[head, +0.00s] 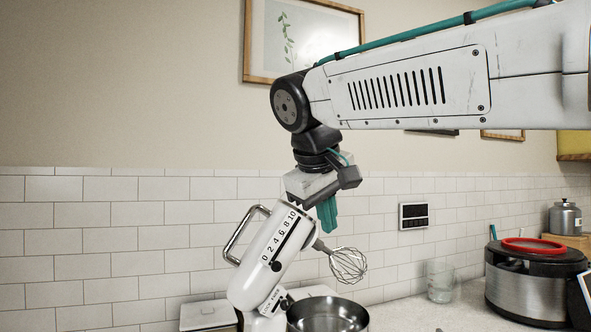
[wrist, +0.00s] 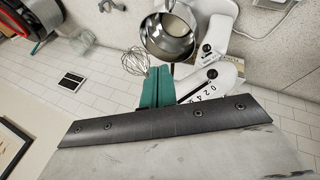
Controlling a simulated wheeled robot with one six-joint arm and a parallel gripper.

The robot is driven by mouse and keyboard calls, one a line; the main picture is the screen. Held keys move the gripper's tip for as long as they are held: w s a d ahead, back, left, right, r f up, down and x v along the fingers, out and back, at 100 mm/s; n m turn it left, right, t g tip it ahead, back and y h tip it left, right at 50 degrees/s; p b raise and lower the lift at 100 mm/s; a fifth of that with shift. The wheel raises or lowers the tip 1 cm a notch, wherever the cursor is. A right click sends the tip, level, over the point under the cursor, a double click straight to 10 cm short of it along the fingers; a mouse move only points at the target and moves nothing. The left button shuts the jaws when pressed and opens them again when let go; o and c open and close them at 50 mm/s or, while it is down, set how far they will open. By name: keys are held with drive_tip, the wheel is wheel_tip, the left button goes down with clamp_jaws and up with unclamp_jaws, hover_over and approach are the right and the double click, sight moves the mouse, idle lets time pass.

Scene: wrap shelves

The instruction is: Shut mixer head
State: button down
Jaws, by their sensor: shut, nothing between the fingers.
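The white mixer head (head: 276,250) is tilted up, with a number scale and a metal handle on its side. Its wire whisk (head: 346,264) hangs out over the metal bowl (head: 327,315). My gripper (head: 328,214) is shut and empty, its teal fingers pointing down just above and beside the raised end of the head. In the wrist view my shut fingers (wrist: 158,88) lie beside the mixer head (wrist: 212,82); I cannot tell whether they touch it. The bowl (wrist: 168,38) and whisk (wrist: 136,62) also show there.
A dark-lidded cooker (head: 530,285) with a red ring stands on the counter at right. A glass (head: 440,280) stands left of it. A white tiled wall (head: 110,230) with an outlet panel (head: 414,216) runs behind. The counter between bowl and glass is clear.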

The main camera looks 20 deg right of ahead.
drive_tip(key=w+a+r+t+h, duration=0.1)
drive_tip(key=w+a+r+t, duration=0.1)
drive_tip(key=w+a+r, duration=0.5)
drive_tip(key=w+a+r+t+h, duration=0.15)
drive_tip(key=w+r, duration=0.35)
drive_tip(key=r, duration=0.6)
drive_tip(key=x, duration=1)
drive_tip(key=shift+s+d+f, duration=0.15)
drive_tip(key=shift+s+d, duration=0.1)
drive_tip(key=shift+d, duration=0.25)
drive_tip(key=shift+s+d+f, duration=0.4)
drive_tip(key=shift+d+f, duration=0.4)
drive_tip(key=shift+f, duration=0.05)
drive_tip(key=shift+d+f, duration=0.35)
drive_tip(key=shift+f, duration=0.15)
drive_tip(key=shift+d, duration=0.15)
